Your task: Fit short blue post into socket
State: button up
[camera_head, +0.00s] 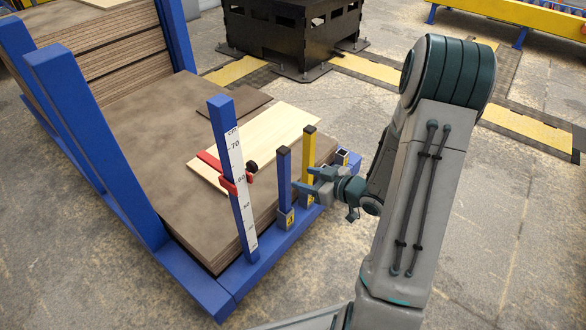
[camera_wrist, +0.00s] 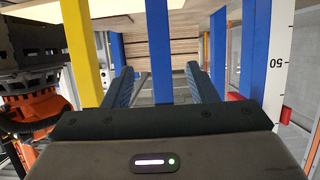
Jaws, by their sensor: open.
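The short blue post (camera_head: 285,178), with a dark cap, stands upright on the near side of the yellow post. Its lower end meets a blue socket (camera_head: 286,219) on the cart's edge; how deep it sits I cannot tell. My gripper (camera_head: 304,180) is beside it, level with its middle, jaws open. In the wrist view the short blue post (camera_wrist: 161,50) runs down between the spread fingers of my gripper (camera_wrist: 159,87), with gaps on both sides. Its part behind the gripper body is hidden.
The yellow post (camera_head: 308,160) stands close by, with a seemingly empty socket (camera_head: 342,158) beyond it.

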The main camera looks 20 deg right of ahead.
jog(key=shift+p+v, duration=0.35)
jog(key=shift+v, duration=1.15)
jog(key=shift+r, duration=0.1)
